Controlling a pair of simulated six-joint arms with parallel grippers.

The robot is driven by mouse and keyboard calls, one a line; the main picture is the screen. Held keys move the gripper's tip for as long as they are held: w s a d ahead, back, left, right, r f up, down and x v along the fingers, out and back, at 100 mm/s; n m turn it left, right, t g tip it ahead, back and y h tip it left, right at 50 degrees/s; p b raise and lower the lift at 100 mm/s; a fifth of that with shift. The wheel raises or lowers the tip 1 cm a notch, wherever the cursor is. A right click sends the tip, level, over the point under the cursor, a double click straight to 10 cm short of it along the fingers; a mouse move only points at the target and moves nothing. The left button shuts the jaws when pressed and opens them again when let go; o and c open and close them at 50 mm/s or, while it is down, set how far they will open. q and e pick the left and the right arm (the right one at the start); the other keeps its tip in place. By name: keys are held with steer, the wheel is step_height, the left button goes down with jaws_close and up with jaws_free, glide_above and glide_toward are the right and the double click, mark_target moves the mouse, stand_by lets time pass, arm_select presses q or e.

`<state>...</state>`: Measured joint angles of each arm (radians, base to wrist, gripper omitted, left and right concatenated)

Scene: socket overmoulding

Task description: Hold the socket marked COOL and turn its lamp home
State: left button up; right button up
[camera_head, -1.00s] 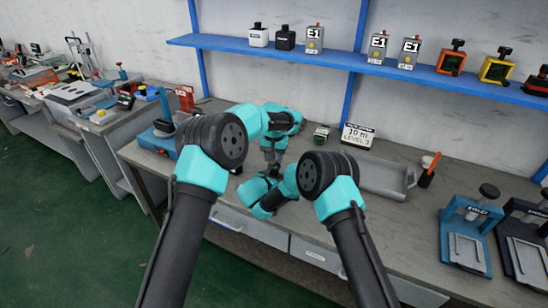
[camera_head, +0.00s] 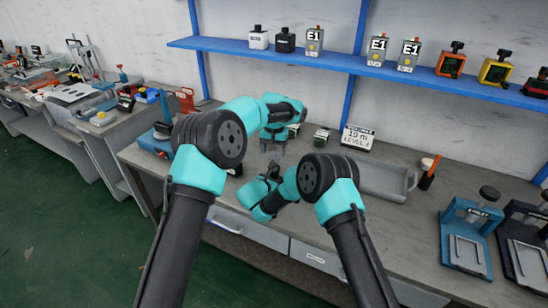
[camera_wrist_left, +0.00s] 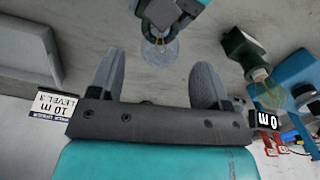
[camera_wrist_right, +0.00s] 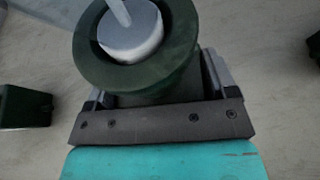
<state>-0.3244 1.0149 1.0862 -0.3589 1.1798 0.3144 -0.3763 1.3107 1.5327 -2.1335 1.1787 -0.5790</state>
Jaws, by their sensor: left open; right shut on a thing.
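My right gripper (camera_head: 272,172) is shut on a dark green round socket (camera_wrist_right: 92,62), which fills the top of the right wrist view. A pale cylinder with a thin stem, the base of the lamp (camera_wrist_right: 130,38), sits inside the socket's ring. In the left wrist view the lamp's clear glass bulb (camera_wrist_left: 160,52) stands out from the held socket. My left gripper (camera_head: 276,147) is open and points down above the right one. Its fingers are apart, with the bulb in line with the gap. No COOL marking is readable.
Another dark green socket with a clear bulb (camera_wrist_left: 262,75) is to the right in the left wrist view. A grey tray (camera_head: 385,180) lies right, and a blue press (camera_head: 470,235) farther right.

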mark_target(274, 155)
arm_select(q)
step_height(274, 155, up, 8)
steer(key=shift+f, duration=0.25)
arm_select(e)
steer(key=o, duration=0.8)
steer(key=v, duration=1.2)
